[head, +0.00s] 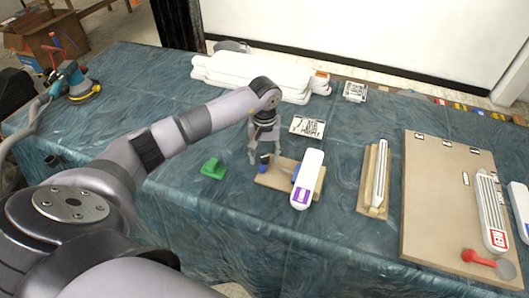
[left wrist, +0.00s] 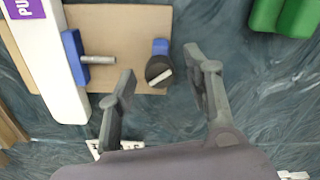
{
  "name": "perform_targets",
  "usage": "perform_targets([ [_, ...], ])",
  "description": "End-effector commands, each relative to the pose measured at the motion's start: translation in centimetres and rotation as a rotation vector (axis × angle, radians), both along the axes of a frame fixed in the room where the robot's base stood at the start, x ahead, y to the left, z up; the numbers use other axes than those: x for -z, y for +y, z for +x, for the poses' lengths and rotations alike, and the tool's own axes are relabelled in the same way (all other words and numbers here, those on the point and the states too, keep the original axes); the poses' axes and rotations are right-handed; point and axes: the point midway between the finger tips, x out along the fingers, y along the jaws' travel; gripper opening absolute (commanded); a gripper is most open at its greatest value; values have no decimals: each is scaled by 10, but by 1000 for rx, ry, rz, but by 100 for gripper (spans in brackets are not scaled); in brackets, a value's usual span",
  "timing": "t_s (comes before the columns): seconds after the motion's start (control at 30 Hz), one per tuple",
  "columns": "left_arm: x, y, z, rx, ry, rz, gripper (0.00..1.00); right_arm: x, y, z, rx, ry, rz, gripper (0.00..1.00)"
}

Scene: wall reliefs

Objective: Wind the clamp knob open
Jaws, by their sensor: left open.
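The clamp knob (left wrist: 160,72) is dark with a pale bar across its face, beside a small blue block (left wrist: 160,47) at the board's edge. In the head view, the knob and block (head: 264,160) show small and partly hidden by my fingers. A blue jaw (left wrist: 76,60) with a metal rod lies against a white strip (left wrist: 48,60) with a purple label; the strip also shows in the head view (head: 308,172). The wooden board (head: 271,181) lies under them. My left gripper (head: 265,157) is open above the knob, fingers on either side; I cannot tell whether they touch it. My right gripper is out of view.
A green block (head: 213,169) lies left of the board. White slabs (head: 255,72) are stacked behind, with a printed card (head: 307,127) nearer. A sander (head: 75,85) stands far left.

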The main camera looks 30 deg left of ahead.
Motion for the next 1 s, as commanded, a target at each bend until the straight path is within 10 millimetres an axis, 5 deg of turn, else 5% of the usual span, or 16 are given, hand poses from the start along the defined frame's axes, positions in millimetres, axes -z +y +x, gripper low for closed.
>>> perform_targets([
  [0.23,1,0,0,0,0,0,46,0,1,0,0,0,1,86],
  [0.9,0,0,0,-1,0,0,1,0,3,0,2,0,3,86],
  [1.0,0,0,0,-2,0,1,0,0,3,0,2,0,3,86],
])
